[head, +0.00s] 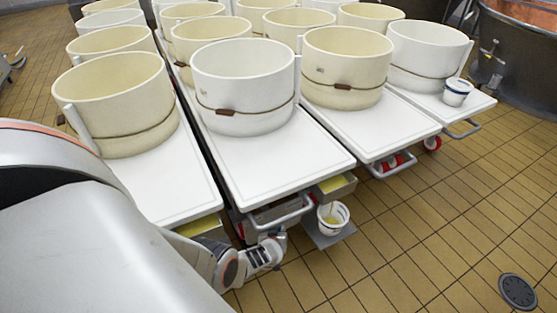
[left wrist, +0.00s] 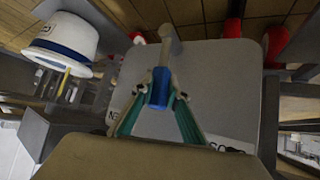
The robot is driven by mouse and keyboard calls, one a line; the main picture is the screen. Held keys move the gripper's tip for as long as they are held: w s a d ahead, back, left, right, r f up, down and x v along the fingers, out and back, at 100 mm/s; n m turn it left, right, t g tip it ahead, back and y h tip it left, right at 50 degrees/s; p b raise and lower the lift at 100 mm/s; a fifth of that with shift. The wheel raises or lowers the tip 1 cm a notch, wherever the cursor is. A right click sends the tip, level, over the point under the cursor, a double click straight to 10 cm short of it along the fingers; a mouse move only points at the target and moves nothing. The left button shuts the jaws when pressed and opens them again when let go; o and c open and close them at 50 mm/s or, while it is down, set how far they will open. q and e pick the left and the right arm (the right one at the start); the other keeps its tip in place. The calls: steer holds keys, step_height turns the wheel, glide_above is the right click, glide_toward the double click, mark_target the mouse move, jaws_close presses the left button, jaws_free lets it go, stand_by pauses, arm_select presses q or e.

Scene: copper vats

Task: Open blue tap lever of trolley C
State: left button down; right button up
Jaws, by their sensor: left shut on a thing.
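The blue tap lever (left wrist: 159,88) shows in the left wrist view, in front of a grey panel. The teal fingers of my left gripper (left wrist: 160,98) stand on both sides of it and are shut on it. In the head view my left gripper (head: 276,243) is low at the front end of the second trolley (head: 270,172) from the left, under its white top. The lever is hidden there. I cannot read a letter that marks this trolley. My right gripper is in neither view.
A small white bucket with a blue band (head: 333,217) stands on a low shelf right of my gripper, with a thin yellow stream above it. Large cream and white vats (head: 243,85) stand on the trolleys. A floor drain (head: 517,291) lies in open tiled floor at right.

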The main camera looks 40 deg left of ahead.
arm_select(q)
steer(key=shift+d+f, duration=0.1)
steer(key=shift+d, duration=0.1)
steer(key=c, duration=2)
jaws_free()
steer(key=shift+o, duration=0.2)
steer(key=shift+a, duration=0.1)
steer(key=shift+a, duration=0.1)
